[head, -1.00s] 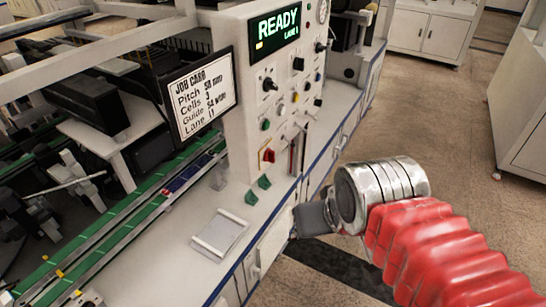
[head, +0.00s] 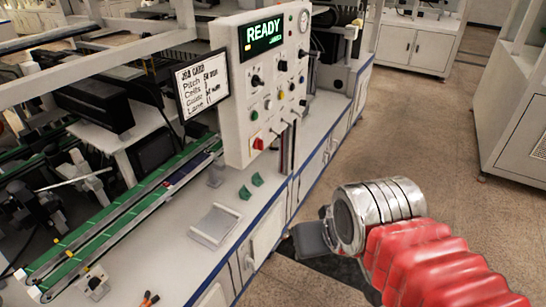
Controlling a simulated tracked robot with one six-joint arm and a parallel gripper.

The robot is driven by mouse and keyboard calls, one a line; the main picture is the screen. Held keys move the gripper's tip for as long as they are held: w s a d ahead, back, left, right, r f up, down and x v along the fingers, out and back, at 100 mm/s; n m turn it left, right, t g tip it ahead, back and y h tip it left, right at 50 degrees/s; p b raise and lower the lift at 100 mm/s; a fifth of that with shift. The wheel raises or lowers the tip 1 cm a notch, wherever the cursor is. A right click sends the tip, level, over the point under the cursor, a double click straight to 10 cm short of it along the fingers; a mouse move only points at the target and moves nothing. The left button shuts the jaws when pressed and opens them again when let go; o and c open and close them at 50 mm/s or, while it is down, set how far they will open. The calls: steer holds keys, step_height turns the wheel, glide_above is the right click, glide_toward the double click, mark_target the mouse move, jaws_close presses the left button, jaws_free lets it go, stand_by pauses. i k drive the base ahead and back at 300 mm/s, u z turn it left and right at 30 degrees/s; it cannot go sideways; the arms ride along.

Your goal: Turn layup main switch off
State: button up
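The control panel (head: 238,100) is a pale upright box at the bench edge. Its green display (head: 264,36) reads READY. A red switch (head: 258,143) sits low on the panel face, at its left; its label and exact setting are too small to read. Black knobs (head: 256,81) and small coloured buttons sit above and beside it. My gripper (head: 308,240) is in front of the bench, lower and to the right of the panel, well apart from the red switch. Its grey end is seen edge-on, so its opening is hidden. It touches nothing that I can see.
A job card (head: 202,84) hangs left of the panel. Green conveyor rails (head: 130,213) run at the left. Open floor (head: 430,150) lies right of the bench; a grey cabinet (head: 520,100) stands far right.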

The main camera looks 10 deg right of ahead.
mark_target(258, 143)
steer(key=u, duration=1.15)
steer(key=i, duration=0.5)
steer(key=z, duration=0.15)
